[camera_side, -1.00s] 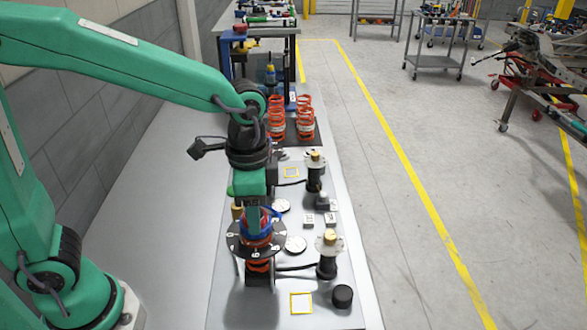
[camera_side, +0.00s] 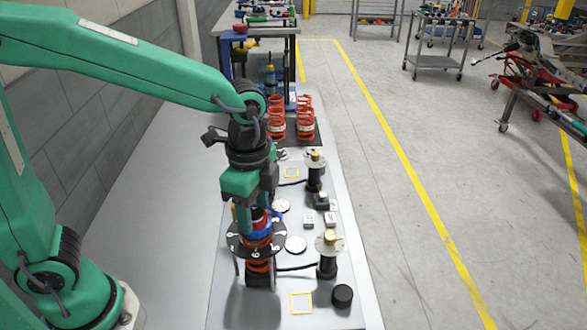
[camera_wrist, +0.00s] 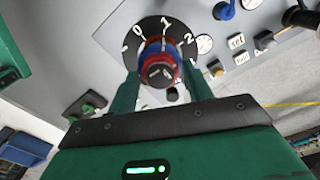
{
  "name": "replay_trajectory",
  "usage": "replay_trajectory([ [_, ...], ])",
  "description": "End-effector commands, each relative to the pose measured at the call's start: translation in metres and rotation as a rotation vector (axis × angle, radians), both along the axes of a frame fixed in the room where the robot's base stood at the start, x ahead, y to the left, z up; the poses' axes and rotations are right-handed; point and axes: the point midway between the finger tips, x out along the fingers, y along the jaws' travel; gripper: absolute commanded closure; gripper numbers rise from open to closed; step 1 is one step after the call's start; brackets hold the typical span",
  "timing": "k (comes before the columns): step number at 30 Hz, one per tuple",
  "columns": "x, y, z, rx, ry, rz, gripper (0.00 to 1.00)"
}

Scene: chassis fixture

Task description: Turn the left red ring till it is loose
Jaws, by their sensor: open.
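A red ring (camera_wrist: 158,68) sits on a stacked fitting with a blue band and a dark top, in the middle of a black numbered dial (camera_wrist: 130,42). In the side view the red ring (camera_side: 257,240) and the dial (camera_side: 233,246) are at the near left of the bench, partly hidden by my gripper. My gripper (camera_side: 257,208) points down over the fitting. In the wrist view my gripper (camera_wrist: 162,78) is open, with one green finger on each side of the fitting. I cannot tell whether the fingers touch it.
Black posts with pale flanged tops (camera_side: 327,262) stand to the right. White discs (camera_side: 295,244), small labelled blocks (camera_side: 309,219) and a black knob (camera_side: 342,296) lie on the grey bench. Orange springs (camera_side: 276,122) stand at the back. The bench's front has clear room.

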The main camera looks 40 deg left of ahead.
Motion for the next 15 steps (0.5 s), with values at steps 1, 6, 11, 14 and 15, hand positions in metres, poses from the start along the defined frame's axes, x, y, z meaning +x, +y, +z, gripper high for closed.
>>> replay_trajectory([
  [1, 0.0, 0.0, 0.0, 0.0, 0.0, -0.013, 0.5],
  [6, 0.0, 0.0, 0.0, 0.0, 0.0, -0.019, 0.5],
  [11, 0.0, 0.0, 0.0, 0.0, 0.0, -0.018, 0.7],
  [14, 0.0, 0.0, 0.0, 0.0, 0.0, -0.018, 0.84],
  [15, 0.0, 0.0, 0.0, 0.0, 0.0, -0.017, 0.84],
])
